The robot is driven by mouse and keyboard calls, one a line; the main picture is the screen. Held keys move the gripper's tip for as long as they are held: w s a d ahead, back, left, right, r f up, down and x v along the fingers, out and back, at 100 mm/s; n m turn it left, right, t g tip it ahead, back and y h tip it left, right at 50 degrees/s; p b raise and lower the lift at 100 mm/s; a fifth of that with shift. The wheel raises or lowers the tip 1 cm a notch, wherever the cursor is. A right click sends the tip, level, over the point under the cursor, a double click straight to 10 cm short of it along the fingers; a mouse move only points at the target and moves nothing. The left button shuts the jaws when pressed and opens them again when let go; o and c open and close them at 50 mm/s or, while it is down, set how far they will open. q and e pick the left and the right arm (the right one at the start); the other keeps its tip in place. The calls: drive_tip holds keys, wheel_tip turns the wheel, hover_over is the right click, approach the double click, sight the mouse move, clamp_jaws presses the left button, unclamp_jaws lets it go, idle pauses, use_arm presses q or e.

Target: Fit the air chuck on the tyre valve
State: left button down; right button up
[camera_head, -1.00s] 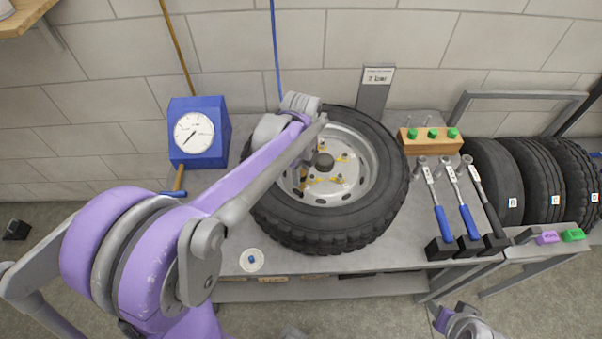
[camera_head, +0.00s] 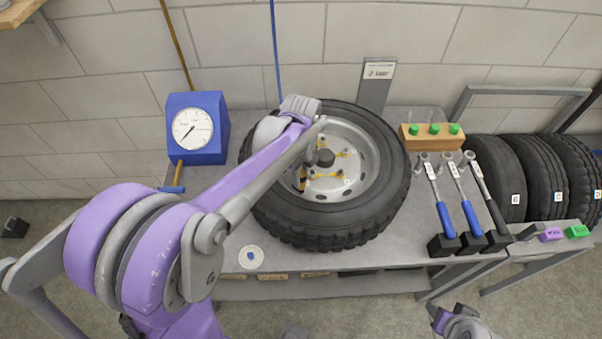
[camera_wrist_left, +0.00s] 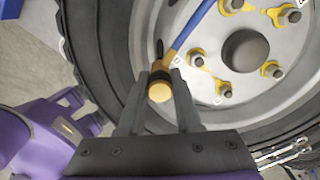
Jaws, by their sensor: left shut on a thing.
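The tyre (camera_head: 380,205) lies flat on the bench with its pale steel rim (camera_head: 362,187) facing up. My left gripper (camera_wrist_left: 161,82) is shut on the brass air chuck (camera_wrist_left: 160,92), over the rim near the tyre's inner edge. A blue hose (camera_wrist_left: 192,28) runs from the chuck towards the upper right of the left wrist view. A thin dark piece (camera_wrist_left: 160,48), perhaps the valve stem, shows just beyond the chuck; I cannot tell whether they touch. In the head view my arm hides most of the gripper. My right gripper (camera_head: 462,322) is at the bottom edge, away from the bench.
A blue gauge box (camera_head: 198,128) stands left of the tyre. A wooden block with green pieces (camera_head: 432,137) and several blue- and black-handled wrenches (camera_head: 445,218) are to the right. More tyres (camera_head: 545,178) stand further right. A white disc (camera_head: 251,257) lies at the bench front.

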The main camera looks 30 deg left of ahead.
use_arm(q)
drive_tip(key=shift+f, duration=0.35)
drive_tip(key=c, duration=0.5)
unclamp_jaws()
drive_tip(key=shift+o, duration=1.2)
drive_tip(key=shift+s, duration=0.1)
drive_tip(key=shift+c, duration=0.2)
